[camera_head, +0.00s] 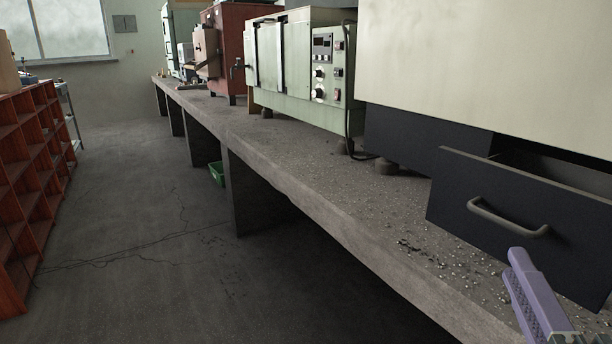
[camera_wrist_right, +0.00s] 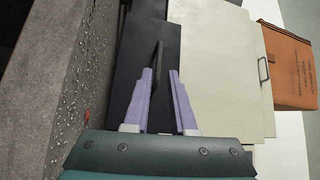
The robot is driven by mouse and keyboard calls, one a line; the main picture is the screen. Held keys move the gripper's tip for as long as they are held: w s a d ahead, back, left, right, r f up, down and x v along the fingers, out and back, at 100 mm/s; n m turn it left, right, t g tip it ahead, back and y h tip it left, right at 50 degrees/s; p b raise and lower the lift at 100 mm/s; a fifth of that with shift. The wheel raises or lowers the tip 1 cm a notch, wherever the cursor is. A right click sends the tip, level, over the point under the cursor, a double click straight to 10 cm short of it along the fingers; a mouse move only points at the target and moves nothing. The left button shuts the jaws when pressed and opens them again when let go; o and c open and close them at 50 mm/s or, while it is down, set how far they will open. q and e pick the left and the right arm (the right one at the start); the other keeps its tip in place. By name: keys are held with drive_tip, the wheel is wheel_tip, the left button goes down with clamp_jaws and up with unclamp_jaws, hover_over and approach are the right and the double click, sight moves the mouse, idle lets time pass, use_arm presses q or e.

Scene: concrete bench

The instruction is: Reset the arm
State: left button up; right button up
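My right gripper (camera_head: 519,254) comes in at the lower right of the head view, just below and in front of the grey handle (camera_head: 508,222) of a dark drawer (camera_head: 455,200). The drawer stands partly pulled out. In the right wrist view the two purple fingers (camera_wrist_right: 163,73) are apart, with a gap between them. The dark handle bar (camera_wrist_right: 158,50) shows in line with that gap; I cannot tell whether a finger touches it. My left gripper is in neither view.
The concrete bench (camera_head: 330,210) runs from lower right to far left. A pale green instrument (camera_head: 285,75) and a red-brown cabinet (camera_head: 229,50) stand on it. An orange-red shelf (camera_head: 30,150) stands at the left. The floor (camera_head: 130,220) between is clear.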

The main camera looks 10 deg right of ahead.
drive_tip(key=s+a+r+n+g+y+p, duration=0.2)
drive_tip(key=a+r+n+g+y+p, duration=0.55)
drive_tip(key=r+n+p, duration=0.6)
drive_tip(key=s+r+n+g+p, duration=0.3)
drive_tip(key=s+r+n+p, duration=0.1)
drive_tip(key=s+p, duration=0.3)
drive_tip(key=s+r+n+g+p, duration=0.4)
drive_tip(key=s+n+p, duration=0.1)
drive_tip(key=s+p, duration=0.2)
wheel_tip(320, 180, up, 37)
drive_tip(key=p, duration=3.6)
drive_tip(key=shift+s+f+p, duration=0.15)
drive_tip(key=shift+s+p, duration=0.1)
drive_tip(key=shift+p, duration=0.05)
